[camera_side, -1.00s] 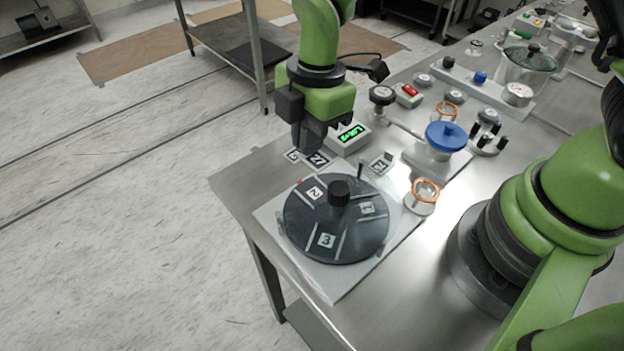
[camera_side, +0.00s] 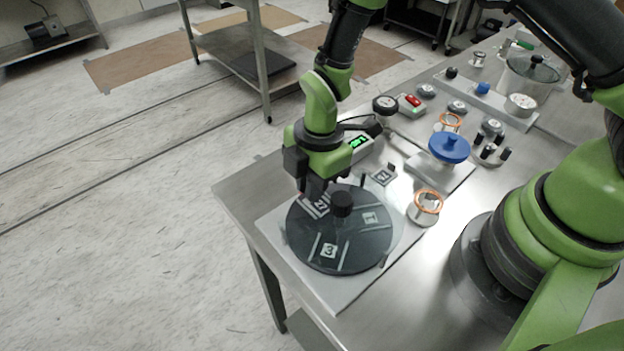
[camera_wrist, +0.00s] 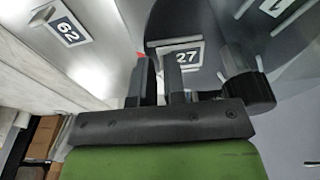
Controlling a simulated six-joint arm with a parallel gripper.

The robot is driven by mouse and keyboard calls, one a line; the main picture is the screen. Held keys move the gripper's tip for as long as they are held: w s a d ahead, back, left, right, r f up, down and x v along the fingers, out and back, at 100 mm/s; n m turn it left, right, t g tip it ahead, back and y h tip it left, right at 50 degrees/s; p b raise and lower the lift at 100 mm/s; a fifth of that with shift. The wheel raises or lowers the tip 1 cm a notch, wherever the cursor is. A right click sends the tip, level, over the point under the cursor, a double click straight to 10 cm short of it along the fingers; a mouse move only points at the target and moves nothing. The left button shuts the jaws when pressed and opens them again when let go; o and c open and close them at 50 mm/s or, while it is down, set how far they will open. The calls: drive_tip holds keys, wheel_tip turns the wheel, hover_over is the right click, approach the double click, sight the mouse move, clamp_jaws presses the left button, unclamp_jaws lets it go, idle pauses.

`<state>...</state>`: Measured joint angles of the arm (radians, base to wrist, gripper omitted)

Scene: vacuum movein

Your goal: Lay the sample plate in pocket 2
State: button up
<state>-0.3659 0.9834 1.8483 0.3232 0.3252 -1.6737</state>
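The sample plate, marked 27 (camera_side: 320,204), is under my gripper (camera_side: 312,190) at the upper left of the dark round disc (camera_side: 363,245). Its label also shows in the wrist view (camera_wrist: 187,56). My gripper appears shut on the plate's upright grip, with its dark fingers beside it. The pocket 2 label is hidden under the plate and gripper. Labels 1 (camera_side: 370,218) and 3 (camera_side: 329,250) show on the disc. I cannot tell whether the plate touches the disc or hangs just above it.
A black knob (camera_side: 341,204) rises at the disc's middle, close right of my gripper. Another tagged plate (camera_side: 382,176) lies on the table behind; it reads 62 in the wrist view (camera_wrist: 68,30). An orange-ringed part (camera_side: 428,202) and a blue-topped part (camera_side: 449,147) stand right.

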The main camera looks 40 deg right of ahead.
drive_tip(key=shift+o, duration=1.1)
drive_tip(key=s+d+r+m+t, duration=0.1)
drive_tip(key=d+r+m, duration=0.15)
drive_tip(key=r, duration=0.75)
drive_tip(key=s+d+r+m+t, duration=0.1)
drive_tip(key=d+r+m, duration=0.15)
drive_tip(key=r, duration=0.75)
drive_tip(key=s+d+r+m+t, duration=0.2)
drive_tip(key=s+r+m, duration=0.2)
drive_tip(key=s+m, duration=0.2)
drive_tip(key=s+d+r+m+t, duration=0.3)
drive_tip(key=s+r+m, duration=0.2)
drive_tip(key=m, duration=0.6)
drive_tip(key=shift+s+d+y, duration=0.25)
drive_tip(key=shift+s+y, duration=0.05)
drive_tip(key=shift+s, duration=0.7)
